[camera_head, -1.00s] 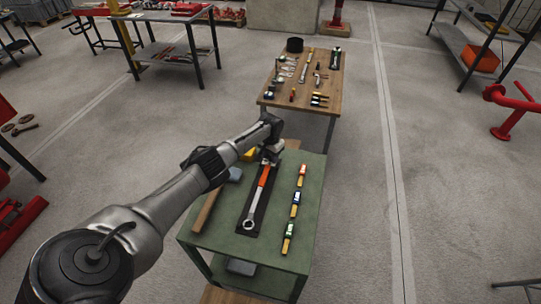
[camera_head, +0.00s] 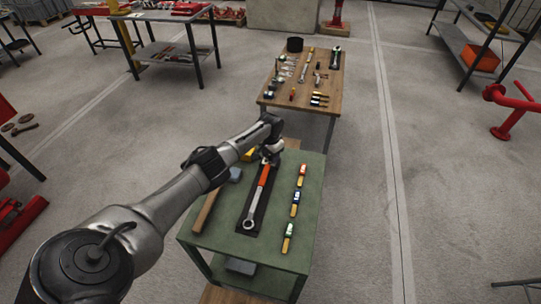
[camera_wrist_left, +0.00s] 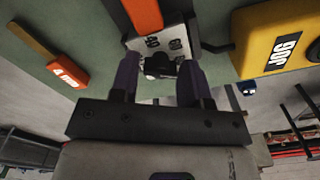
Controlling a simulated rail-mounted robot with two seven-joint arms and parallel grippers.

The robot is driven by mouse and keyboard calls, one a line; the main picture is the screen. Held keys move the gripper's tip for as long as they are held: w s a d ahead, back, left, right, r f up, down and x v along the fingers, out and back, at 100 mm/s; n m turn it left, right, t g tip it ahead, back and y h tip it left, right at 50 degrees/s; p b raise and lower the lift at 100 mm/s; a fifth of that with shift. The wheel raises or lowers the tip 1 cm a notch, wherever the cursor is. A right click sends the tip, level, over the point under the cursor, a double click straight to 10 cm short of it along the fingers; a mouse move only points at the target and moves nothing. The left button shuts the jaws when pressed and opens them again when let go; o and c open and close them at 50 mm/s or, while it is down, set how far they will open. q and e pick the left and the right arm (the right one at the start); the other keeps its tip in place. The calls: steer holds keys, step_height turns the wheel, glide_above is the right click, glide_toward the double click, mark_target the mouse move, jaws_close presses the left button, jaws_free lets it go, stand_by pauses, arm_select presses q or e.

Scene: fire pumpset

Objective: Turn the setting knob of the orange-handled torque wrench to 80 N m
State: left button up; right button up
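The orange-handled torque wrench (camera_head: 263,178) lies on a dark strip on the green table, ring end toward me. My left gripper (camera_head: 271,150) is over its far end in the head view. In the left wrist view the orange handle (camera_wrist_left: 145,14) meets a pale scale plate (camera_wrist_left: 172,32) with 40 and 60 readable. The dark setting knob (camera_wrist_left: 160,65) shows between the two fingers of my left gripper (camera_wrist_left: 160,72), one on each side. Whether they press on it or leave a slight gap is unclear. My right gripper is not in view.
A hammer (camera_head: 206,210) lies left of the wrench; several small coloured tools (camera_head: 295,203) lie right. A yellow block (camera_wrist_left: 274,42) and an orange-tagged tool (camera_wrist_left: 66,68) flank the wrench end. A wooden table (camera_head: 331,90) with tools stands beyond.

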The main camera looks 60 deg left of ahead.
arm_select(q)
steer(key=o, duration=0.3)
steer(key=shift+r, duration=0.1)
steer(key=shift+r, duration=0.3)
step_height(320, 180, up, 13)
steer(key=p, duration=0.3)
steer(key=shift+p, duration=0.4)
